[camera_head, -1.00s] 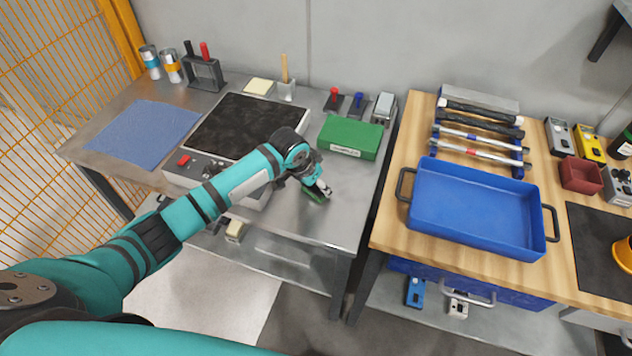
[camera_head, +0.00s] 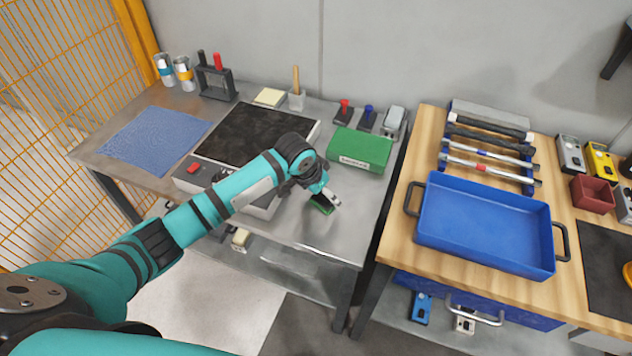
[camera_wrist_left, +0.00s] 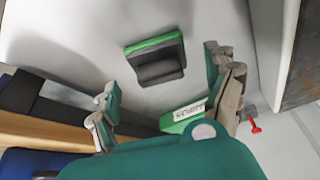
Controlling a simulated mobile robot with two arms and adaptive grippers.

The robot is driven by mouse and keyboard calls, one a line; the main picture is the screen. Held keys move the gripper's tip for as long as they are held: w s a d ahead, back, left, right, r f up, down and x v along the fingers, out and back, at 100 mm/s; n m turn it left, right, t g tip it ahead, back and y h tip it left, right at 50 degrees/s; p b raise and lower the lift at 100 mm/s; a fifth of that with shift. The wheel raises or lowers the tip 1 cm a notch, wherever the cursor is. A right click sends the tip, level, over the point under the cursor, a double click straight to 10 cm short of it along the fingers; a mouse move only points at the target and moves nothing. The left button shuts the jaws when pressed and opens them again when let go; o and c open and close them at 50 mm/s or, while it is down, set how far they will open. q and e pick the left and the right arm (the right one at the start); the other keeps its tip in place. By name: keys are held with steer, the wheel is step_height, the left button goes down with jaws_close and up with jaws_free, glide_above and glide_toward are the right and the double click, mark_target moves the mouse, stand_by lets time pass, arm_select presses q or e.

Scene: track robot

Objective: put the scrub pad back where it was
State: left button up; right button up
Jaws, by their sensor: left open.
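The scrub pad (camera_head: 321,204), a small block with a green layer and a dark grey layer, is on the bare metal tabletop near the front edge. It shows clearly in the left wrist view (camera_wrist_left: 156,66), apart from the fingers. My left gripper (camera_head: 331,197) is right by the pad in the head view and hides part of it. In the left wrist view my left gripper (camera_wrist_left: 166,98) is open and empty, its two fingers spread, with the pad ahead of the gap. My right gripper is not in view.
A green box (camera_head: 360,150) stands behind the pad. A black-topped device (camera_head: 255,133) is to the left and a blue cloth (camera_head: 155,140) farther left. A wooden bench with a blue tray (camera_head: 485,225) is to the right. Bare metal surrounds the pad.

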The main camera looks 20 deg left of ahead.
arm_select(q)
steer(key=v, duration=1)
